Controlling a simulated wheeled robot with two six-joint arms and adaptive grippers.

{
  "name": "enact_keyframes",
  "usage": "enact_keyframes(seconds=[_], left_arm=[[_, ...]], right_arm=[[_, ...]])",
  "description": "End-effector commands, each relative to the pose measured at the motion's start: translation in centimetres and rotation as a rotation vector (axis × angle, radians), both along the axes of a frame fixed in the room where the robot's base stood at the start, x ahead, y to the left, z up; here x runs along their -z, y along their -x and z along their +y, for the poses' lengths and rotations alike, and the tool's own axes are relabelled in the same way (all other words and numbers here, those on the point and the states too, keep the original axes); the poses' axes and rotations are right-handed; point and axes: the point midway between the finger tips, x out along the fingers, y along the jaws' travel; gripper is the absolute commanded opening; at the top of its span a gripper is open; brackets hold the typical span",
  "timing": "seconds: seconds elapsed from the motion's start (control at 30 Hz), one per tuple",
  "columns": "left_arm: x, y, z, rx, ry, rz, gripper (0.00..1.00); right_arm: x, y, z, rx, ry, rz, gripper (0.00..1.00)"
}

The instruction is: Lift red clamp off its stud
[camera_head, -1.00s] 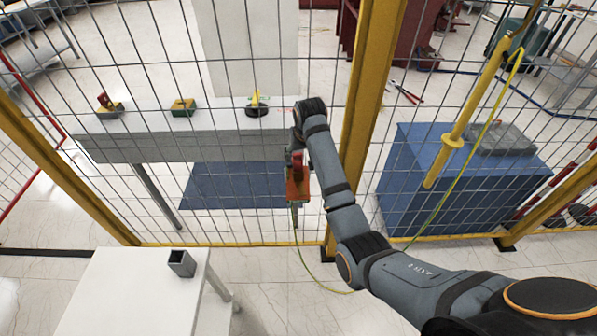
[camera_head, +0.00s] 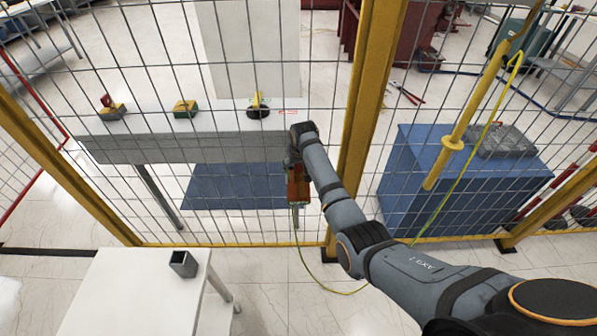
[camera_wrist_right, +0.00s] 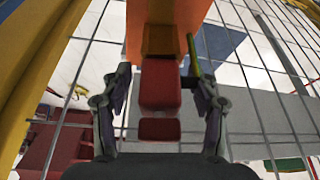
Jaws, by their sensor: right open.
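The red clamp (camera_head: 298,190) hangs upright at the mesh fence, an orange-red body with a yellow-green cable running down from it. In the right wrist view the clamp's red handle (camera_wrist_right: 160,84) points toward me, with the orange body behind it. My right gripper (camera_wrist_right: 160,98) is open, with one finger on each side of the handle and visible gaps between. In the head view my right gripper (camera_head: 295,158) covers the top of the clamp. The stud is hidden. My left gripper is not in view.
The wire mesh fence with yellow posts (camera_head: 362,110) stands close to the clamp. Behind it is a grey bench (camera_head: 225,148) with several small yellow, red and green items, and a blue box (camera_head: 420,170). A white table (camera_head: 130,295) with a square grey tube (camera_head: 183,264) stands front left.

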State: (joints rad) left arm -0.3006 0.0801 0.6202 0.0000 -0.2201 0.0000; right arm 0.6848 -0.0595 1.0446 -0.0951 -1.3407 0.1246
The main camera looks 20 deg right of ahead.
Motion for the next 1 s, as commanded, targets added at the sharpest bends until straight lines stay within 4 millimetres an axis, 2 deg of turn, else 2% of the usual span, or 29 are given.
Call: enact_keyframes(seconds=[0.1,0.3,0.7,0.73,0.93,1.0], left_arm=[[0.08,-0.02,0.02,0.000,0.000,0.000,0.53],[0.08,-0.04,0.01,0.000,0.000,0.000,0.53],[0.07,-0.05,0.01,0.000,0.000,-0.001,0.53],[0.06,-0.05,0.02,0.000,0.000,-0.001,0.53],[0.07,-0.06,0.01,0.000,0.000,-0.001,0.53],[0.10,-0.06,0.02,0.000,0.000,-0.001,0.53]], right_arm=[[0.74,-0.29,-0.04,0.000,0.000,0.000,0.60],[0.77,-0.31,-0.04,0.000,0.000,-0.001,0.59],[0.77,-0.28,-0.04,0.000,0.000,0.000,0.05],[0.66,-0.35,-0.04,0.000,-0.001,-0.003,0.02],[0.55,-0.36,-0.03,0.000,-0.001,-0.003,0.02],[-0.02,-0.40,-0.04,0.000,-0.001,-0.004,0.02]])
